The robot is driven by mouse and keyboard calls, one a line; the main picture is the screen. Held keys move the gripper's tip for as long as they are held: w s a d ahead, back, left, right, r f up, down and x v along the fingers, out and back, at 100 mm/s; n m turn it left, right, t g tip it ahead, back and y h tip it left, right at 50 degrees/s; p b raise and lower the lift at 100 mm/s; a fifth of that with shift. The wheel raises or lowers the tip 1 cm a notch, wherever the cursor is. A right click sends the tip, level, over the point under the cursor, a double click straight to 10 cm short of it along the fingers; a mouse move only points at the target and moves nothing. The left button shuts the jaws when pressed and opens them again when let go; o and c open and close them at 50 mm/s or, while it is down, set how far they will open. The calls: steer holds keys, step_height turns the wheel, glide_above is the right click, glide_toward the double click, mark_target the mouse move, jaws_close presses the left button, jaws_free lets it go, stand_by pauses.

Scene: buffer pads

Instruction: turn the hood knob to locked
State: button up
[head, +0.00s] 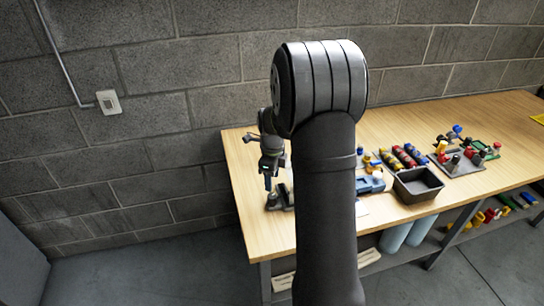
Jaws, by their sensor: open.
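My gripper (268,184) hangs at the left end of the wooden workbench (255,232), pointing down, with its jaws open. A small dark fixture (279,198) lies on the bench just below and beside it. I cannot tell whether the two touch. I cannot make out the hood knob or its position. My own arm covers the middle of the bench and may hide it. At the right, a dark plate (459,163) carries several red, yellow and dark knob-like parts, too small to tell apart.
An open black bin (419,184) stands near the front edge, with a blue-grey device (371,182) to its left. Several coloured cylinders (397,158) lie behind the bin. Blue cylinders (395,236) sit on the shelf below. A block wall (170,110) rises behind; the bench's far right is clearer.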

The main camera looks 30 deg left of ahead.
step_height(320, 180, up, 10)
steer(key=shift+f, duration=0.2)
steer(key=n, duration=1.4)
glide_toward(272, 195)
step_height(272, 195, down, 10)
steer(key=shift+s+d+f, duration=0.1)
steer(key=shift+f, duration=0.1)
